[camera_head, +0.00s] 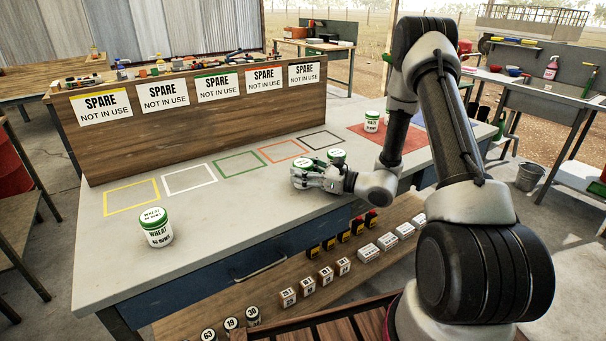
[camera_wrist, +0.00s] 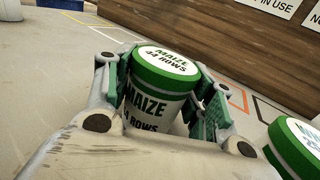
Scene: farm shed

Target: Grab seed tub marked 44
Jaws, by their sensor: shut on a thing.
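The seed tub marked "MAIZE 44 ROWS" (camera_wrist: 160,100) is white with a green lid and stands between my gripper's fingers in the wrist view. My gripper (camera_head: 307,176) is shut on it, with green pads at both sides. In the head view its green-rimmed lid (camera_head: 303,162) shows just behind the fingers, and the rest is mostly hidden. I cannot tell whether it touches the bench top. A second green-lidded tub (camera_head: 337,156) stands close behind my gripper; it also shows at the lower right of the wrist view (camera_wrist: 294,146).
A wheat tub (camera_head: 155,228) marked 40 or similar stands at the bench's left front. Another tub (camera_head: 371,122) stands on the red mat (camera_head: 408,146). Coloured outlines before the wooden board (camera_head: 200,125) are empty.

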